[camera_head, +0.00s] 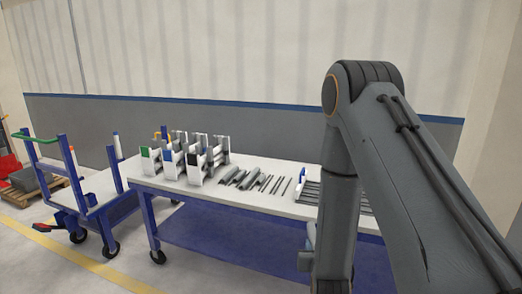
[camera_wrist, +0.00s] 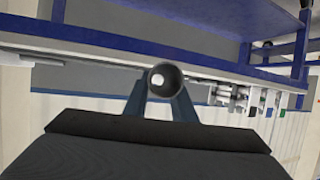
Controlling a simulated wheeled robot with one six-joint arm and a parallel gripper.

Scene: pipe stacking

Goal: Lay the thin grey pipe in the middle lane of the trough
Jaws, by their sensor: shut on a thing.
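My gripper (camera_wrist: 161,100) is shut on a grey pipe (camera_wrist: 176,76), which the wrist view shows end-on as a dark round tube with a pale bore between the two blue-grey fingers. Its length is hidden by this angle. In the head view the gripper and held pipe cannot be made out behind my arm. The trough (camera_head: 311,187) appears to be the dark-laned tray at the right end of the table; my arm covers its middle. Whether any pipe lies in its lanes cannot be told. In the wrist view the held pipe shows in front of the table's edge.
Several grey pipes (camera_head: 264,183) lie on the white table (camera_head: 205,193), left of the trough. White racks (camera_head: 195,163) with green, blue and black marks stand at its left end. A blue trolley (camera_head: 97,190) stands further left. The table's front middle is bare.

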